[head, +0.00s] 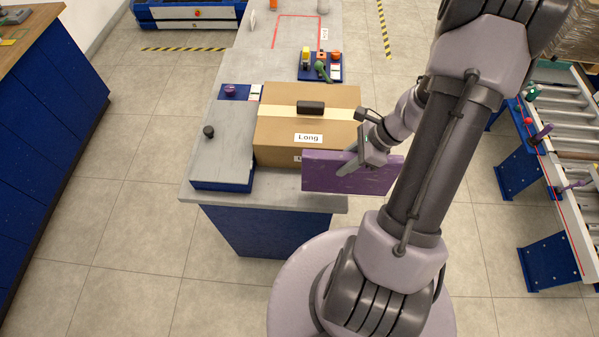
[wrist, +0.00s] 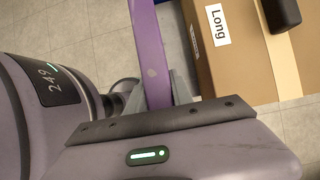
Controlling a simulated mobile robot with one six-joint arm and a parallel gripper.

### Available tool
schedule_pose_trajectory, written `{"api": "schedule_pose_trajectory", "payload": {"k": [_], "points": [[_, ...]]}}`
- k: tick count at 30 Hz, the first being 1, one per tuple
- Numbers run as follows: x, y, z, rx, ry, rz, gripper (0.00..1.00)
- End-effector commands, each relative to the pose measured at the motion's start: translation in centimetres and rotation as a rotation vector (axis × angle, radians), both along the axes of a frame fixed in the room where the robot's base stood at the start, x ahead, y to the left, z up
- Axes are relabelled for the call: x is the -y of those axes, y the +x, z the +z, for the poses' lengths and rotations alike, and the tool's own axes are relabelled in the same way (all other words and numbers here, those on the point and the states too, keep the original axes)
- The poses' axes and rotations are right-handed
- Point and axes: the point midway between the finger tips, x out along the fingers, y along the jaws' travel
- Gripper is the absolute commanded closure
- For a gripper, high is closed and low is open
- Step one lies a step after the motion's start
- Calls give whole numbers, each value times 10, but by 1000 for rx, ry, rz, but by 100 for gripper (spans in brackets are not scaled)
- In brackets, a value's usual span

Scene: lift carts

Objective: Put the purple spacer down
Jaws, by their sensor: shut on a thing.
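The purple spacer (head: 338,182) is a flat purple board. In the head view it stands on edge at the near right side of the bench, in front of the cardboard box. My gripper (head: 352,163) is shut on its upper edge. In the wrist view the spacer (wrist: 149,55) runs up between the two fingers (wrist: 158,88). I cannot tell whether its lower edge touches the bench.
A cardboard box (head: 345,105) marked "Long" with a black handle stands on the grey bench (head: 230,201), close behind the spacer. A grey-topped blue case (head: 222,186) with a black knob is left of it. A roller conveyor (head: 565,125) stands at right.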

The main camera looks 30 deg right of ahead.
Motion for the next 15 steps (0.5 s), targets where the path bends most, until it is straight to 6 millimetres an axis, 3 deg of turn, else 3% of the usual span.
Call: {"api": "schedule_pose_trajectory", "payload": {"k": [9,15], "points": [[-81,52,-10,1,-1,6,100],[-96,62,-16,0,0,1,100]]}}
